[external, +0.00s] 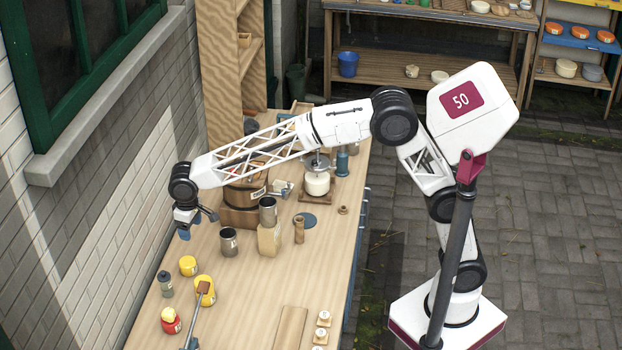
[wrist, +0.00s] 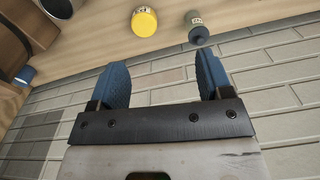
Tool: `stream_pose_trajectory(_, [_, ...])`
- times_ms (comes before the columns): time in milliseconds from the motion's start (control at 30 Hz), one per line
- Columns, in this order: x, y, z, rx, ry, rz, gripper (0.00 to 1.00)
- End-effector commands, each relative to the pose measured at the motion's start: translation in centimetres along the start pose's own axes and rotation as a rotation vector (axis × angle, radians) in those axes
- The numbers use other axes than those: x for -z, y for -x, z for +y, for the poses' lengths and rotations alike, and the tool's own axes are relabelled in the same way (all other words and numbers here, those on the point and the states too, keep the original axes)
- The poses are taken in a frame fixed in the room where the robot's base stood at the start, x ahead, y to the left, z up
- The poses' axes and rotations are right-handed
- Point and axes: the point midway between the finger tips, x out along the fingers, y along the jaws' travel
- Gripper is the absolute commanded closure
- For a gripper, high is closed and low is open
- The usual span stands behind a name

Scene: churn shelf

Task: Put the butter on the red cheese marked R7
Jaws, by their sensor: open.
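A small red round (external: 171,327), likely the red cheese, stands at the near left of the bench with a pale label too small to read. A yellow lump (external: 168,314) sits on top of it; I cannot tell for sure that it is the butter. A yellow round (external: 188,267) stands farther back, and it shows with a label in the wrist view (wrist: 144,21). A larger yellow piece (external: 205,290) is beside it. My gripper (external: 195,228) is open and empty above the bench's wall side; its blue fingers show in the wrist view (wrist: 163,78).
A grey bottle (external: 165,284) stands left of the yellow pieces. A wooden-headed tool (external: 202,289) lies against the larger yellow piece. The brick wall (external: 80,230) is close at left.

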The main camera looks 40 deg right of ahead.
Motion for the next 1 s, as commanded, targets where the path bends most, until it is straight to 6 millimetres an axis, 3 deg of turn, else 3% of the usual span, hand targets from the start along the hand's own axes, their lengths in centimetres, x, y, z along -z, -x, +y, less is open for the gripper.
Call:
stream_pose_trajectory(33, [-0.6, 1.0, 2.7, 0.001, -0.020, 0.006, 0.28])
stream_pose_trajectory(100, [-1.5, 2.0, 5.9, 0.001, -0.043, 0.013, 0.28])
stream_pose_trajectory(267, [-4.1, 4.2, 12.8, 0.002, -0.091, 0.030, 0.28])
stream_pose_trajectory(500, [-9.3, 7.1, 22.3, -0.001, -0.164, 0.057, 0.28])
stream_pose_trajectory(800, [-17.5, 8.8, 32.3, -0.010, -0.257, 0.081, 0.28])
stream_pose_trajectory(1000, [-23.7, 9.5, 37.6, -0.018, -0.319, 0.099, 0.28])
